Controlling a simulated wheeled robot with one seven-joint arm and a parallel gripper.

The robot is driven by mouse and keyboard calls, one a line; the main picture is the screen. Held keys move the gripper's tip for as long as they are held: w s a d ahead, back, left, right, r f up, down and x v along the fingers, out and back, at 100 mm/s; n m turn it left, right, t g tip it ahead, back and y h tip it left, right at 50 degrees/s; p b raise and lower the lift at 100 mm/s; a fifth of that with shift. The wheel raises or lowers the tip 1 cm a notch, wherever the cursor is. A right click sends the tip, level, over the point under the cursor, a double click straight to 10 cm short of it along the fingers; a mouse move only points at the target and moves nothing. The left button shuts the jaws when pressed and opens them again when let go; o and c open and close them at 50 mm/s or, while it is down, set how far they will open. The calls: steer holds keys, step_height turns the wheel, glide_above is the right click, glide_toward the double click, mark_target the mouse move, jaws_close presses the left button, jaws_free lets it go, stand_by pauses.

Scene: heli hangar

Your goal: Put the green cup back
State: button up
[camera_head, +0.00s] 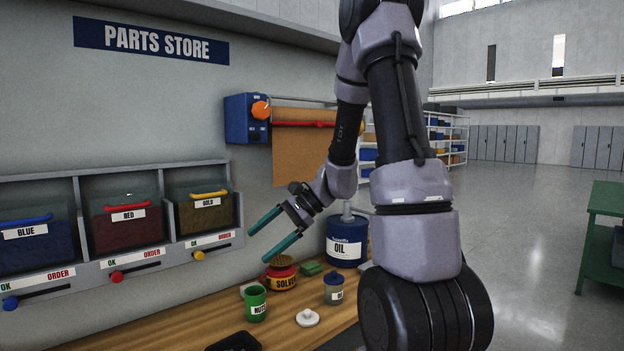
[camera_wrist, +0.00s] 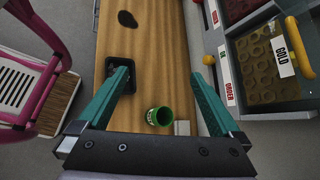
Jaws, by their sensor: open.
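The green cup (camera_head: 256,304) stands upright on the wooden workbench (camera_head: 190,325), with a white label on its front. In the wrist view the green cup (camera_wrist: 159,116) shows from above, between my gripper's fingers near the palm, and its mouth is visible. My gripper (camera_head: 270,236) is in the air above the bench, its teal fingers spread and pointing left toward the wall. In the wrist view my gripper (camera_wrist: 160,78) has nothing between its fingertips. The cup is below the gripper, apart from it.
Blue, red and gold bins (camera_head: 205,208) line the wall. A pink chair (camera_wrist: 35,75) stands beside the bench.

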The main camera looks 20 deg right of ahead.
steer(key=s+d+r+n+t+h, duration=0.2)
steer(key=s+r+n+h, duration=0.2)
steer(key=s+r, duration=0.3)
steer(key=s+d+r+n+t+h, duration=0.3)
steer(key=s+r+n+h, duration=0.1)
steer(key=s+r, duration=0.4)
step_height(320, 180, up, 2)
steer(key=shift+s+d+n, duration=0.3)
steer(key=shift+n, duration=0.5)
